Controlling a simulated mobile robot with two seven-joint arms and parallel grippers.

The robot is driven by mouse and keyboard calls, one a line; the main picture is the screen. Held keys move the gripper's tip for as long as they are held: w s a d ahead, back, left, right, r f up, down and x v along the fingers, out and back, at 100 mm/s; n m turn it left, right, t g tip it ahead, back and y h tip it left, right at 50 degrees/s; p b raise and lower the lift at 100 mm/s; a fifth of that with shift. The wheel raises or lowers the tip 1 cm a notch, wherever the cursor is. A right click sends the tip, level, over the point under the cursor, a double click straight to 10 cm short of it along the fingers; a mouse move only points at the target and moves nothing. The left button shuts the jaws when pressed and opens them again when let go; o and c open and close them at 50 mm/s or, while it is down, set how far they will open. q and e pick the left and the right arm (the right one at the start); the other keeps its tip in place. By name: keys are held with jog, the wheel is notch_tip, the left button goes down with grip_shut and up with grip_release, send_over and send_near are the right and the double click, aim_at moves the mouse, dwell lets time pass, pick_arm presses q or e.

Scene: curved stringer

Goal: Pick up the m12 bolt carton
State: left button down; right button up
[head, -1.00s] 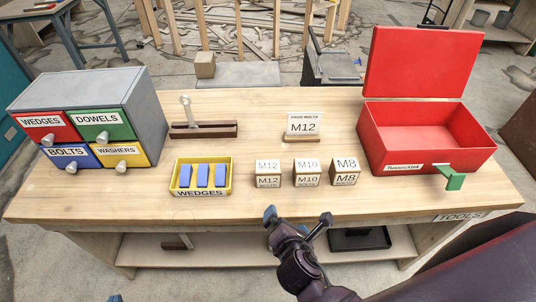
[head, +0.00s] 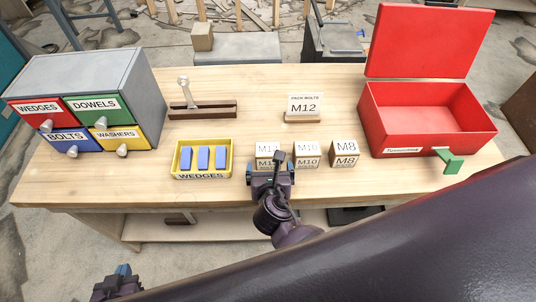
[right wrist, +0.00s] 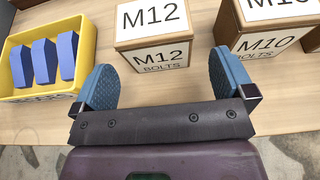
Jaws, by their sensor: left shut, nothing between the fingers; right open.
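The M12 bolt carton (right wrist: 152,32) is a small brown box with white labels on its top and front. It stands upright on the bench, left of the M10 carton. In the head view the M12 carton (head: 265,149) is partly hidden behind my right gripper (head: 271,169). In the right wrist view my right gripper (right wrist: 175,85) is open and empty, its blue finger pads pointing at the carton's front, just short of it. My left gripper (head: 122,271) is shut and empty at the lower left, in front of the bench.
The M10 carton (right wrist: 268,32) and the M8 carton (head: 345,152) stand to the right. A yellow wedge tray (head: 202,174) is close on the left. A "Pack bolts M12" sign (head: 303,105), a red toolbox (head: 425,130) and a drawer cabinet (head: 95,75) stand around on the bench.

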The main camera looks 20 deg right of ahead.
aim_at(268, 161)
jog(key=shift+x, duration=2.6)
jog(key=shift+w+a+r, duration=0.1)
jog(key=shift+a+r, duration=0.05)
jog(key=shift+r, duration=0.05)
jog(key=shift+c, duration=0.3)
jog(key=c, duration=1)
jog(key=shift+r, duration=0.2)
